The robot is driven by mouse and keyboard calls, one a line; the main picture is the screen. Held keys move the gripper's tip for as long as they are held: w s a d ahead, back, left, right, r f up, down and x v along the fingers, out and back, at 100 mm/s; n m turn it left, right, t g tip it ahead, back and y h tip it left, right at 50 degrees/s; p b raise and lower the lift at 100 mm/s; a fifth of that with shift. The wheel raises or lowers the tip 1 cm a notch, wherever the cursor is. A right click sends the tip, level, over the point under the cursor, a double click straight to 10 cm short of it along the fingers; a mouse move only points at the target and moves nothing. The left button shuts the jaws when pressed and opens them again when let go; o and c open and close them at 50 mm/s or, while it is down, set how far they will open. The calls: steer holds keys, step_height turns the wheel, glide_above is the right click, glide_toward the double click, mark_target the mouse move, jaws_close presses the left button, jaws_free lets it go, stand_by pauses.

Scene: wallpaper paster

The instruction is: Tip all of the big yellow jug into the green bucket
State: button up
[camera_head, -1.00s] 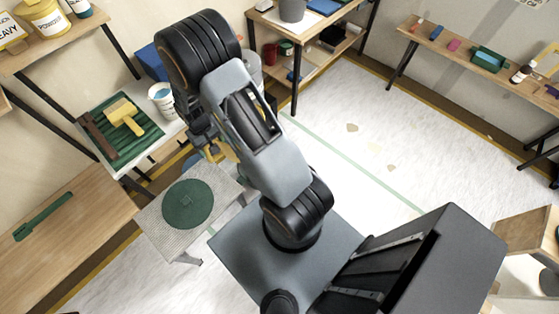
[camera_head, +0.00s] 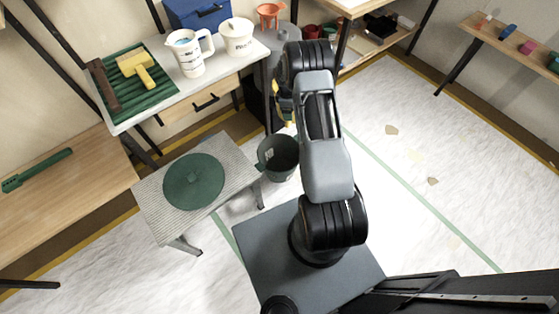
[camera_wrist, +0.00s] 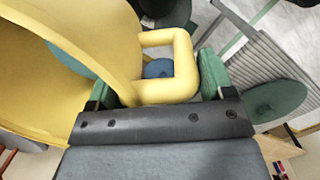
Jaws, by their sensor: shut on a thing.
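My gripper (camera_wrist: 158,88) is shut on the squared handle of the big yellow jug (camera_wrist: 95,35), which fills the left of the wrist view. In the head view only small yellow parts of the jug (camera_head: 285,88) show beside my arm, so its tilt and contents cannot be told. The green bucket (camera_head: 278,158), dark grey-green with an open top, stands on the floor left of my arm, in front of the jug in the picture. The jug is apart from it. A dark round shape at the top of the wrist view may be the bucket.
A grey slatted stool (camera_head: 150,198) holds a round green lid (camera_head: 193,181), left of the bucket. Behind, a white-topped table (camera_head: 190,85) bears a white measuring jug (camera_head: 188,53), a white tub (camera_head: 237,38) and a green ribbed tray (camera_head: 160,88).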

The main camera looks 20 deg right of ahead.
steer(key=d+f+n+b, duration=0.5)
steer(key=d+f+b, duration=0.4)
steer(key=f, duration=0.4)
steer(key=d+f+n+t+b, duration=0.1)
steer(key=d+f+n+b, duration=0.4)
steer(key=d+f+b, duration=0.5)
steer(key=shift+s+d+f, duration=0.3)
steer(key=shift+d+f, duration=0.3)
steer(key=shift+f, duration=1.25)
